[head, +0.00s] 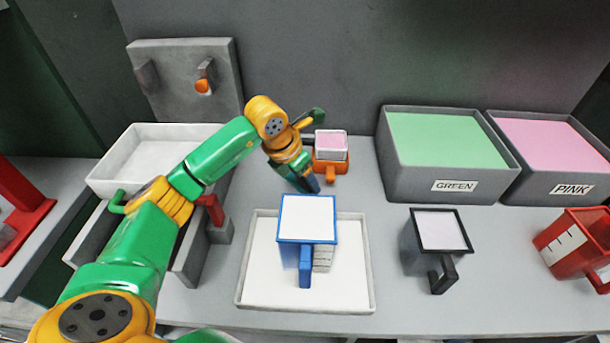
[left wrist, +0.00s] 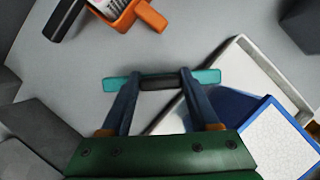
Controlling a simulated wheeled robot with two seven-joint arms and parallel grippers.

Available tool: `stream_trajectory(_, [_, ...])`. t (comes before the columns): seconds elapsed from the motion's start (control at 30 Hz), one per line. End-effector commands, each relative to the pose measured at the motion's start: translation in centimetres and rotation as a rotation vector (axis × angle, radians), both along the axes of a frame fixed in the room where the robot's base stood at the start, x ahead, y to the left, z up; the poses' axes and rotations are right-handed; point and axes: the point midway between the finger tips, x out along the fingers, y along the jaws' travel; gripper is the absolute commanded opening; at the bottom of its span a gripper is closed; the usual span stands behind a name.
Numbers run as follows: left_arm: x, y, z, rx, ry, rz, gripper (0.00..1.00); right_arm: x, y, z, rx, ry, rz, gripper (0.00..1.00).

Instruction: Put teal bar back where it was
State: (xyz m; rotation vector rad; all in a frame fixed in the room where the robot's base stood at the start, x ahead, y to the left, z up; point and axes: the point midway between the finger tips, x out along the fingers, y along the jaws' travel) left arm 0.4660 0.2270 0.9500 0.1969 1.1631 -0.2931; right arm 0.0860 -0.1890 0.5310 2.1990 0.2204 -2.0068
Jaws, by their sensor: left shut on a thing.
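The teal bar (left wrist: 206,76) has teal ends and a black middle. My left gripper (left wrist: 161,82) is shut on it, with a finger on either side of the black part, and the bar lies crosswise in the left wrist view. In the head view my left gripper (head: 312,186) points down behind the blue-rimmed container, and I cannot make out the bar there. The surface under the bar is grey, with the tray edge close on its right in the left wrist view. My right gripper is not in view.
A blue container (head: 306,232) stands on a white tray (head: 257,285). An orange holder (head: 331,167) is near the gripper. A black container (head: 437,247), a red one (head: 570,240), GREEN (head: 395,170) and PINK (head: 520,186) bins stand right. A pegboard (head: 185,100) stands back left.

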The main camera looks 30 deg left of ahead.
Motion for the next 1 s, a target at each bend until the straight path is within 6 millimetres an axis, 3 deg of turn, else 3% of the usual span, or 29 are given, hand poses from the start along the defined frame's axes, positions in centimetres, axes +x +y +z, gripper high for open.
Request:
stream_trajectory(0.5, [0.0,0.0,-1.0,0.0,-0.001,0.0,0.02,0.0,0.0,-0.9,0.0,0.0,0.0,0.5])
stream_trajectory(0.53, [0.0,0.0,-1.0,0.0,-0.001,0.0,0.67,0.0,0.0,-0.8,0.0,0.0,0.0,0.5])
stream_trajectory(0.6, [0.0,0.0,-0.9,0.0,-0.001,0.0,0.86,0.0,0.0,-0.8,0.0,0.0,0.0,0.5])
stream_trajectory(0.63, [0.0,0.0,-0.9,0.0,-0.001,0.0,0.92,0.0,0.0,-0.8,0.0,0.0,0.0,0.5])
stream_trajectory(0.9, [0.0,0.0,-0.8,0.0,-0.001,0.0,0.92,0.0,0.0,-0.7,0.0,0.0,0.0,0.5])
stream_trajectory(1.0, [0.0,0.0,0.2,0.0,-0.001,0.0,0.92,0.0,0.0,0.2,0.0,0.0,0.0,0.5])
